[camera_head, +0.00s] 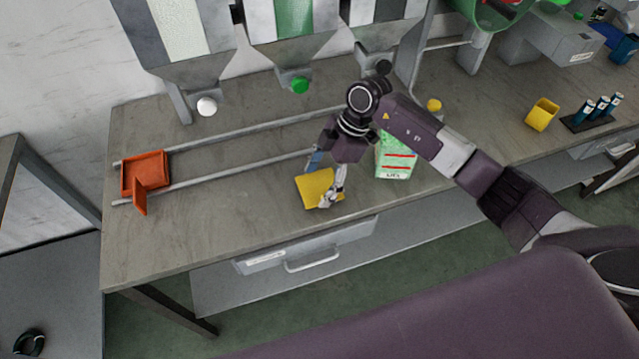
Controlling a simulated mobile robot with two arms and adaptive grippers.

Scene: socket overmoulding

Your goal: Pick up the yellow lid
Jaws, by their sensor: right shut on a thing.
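The yellow lid (314,189) is a flat yellow piece at the front middle of the workbench, above the drawer. My right gripper (327,190) comes down over it from the upper right and is shut on it, with one finger at its far edge and one at its near right edge. The fingers and wrist hide part of the lid. I cannot tell whether the lid touches the bench or is slightly raised. My left gripper is not in view.
A green and white box (396,160) stands just right of my gripper. An orange tray (146,172) sits on two rails at the left. Hoppers (292,30) line the back. A yellow cup (542,114) and a rack of blue tubes (592,115) are at the right.

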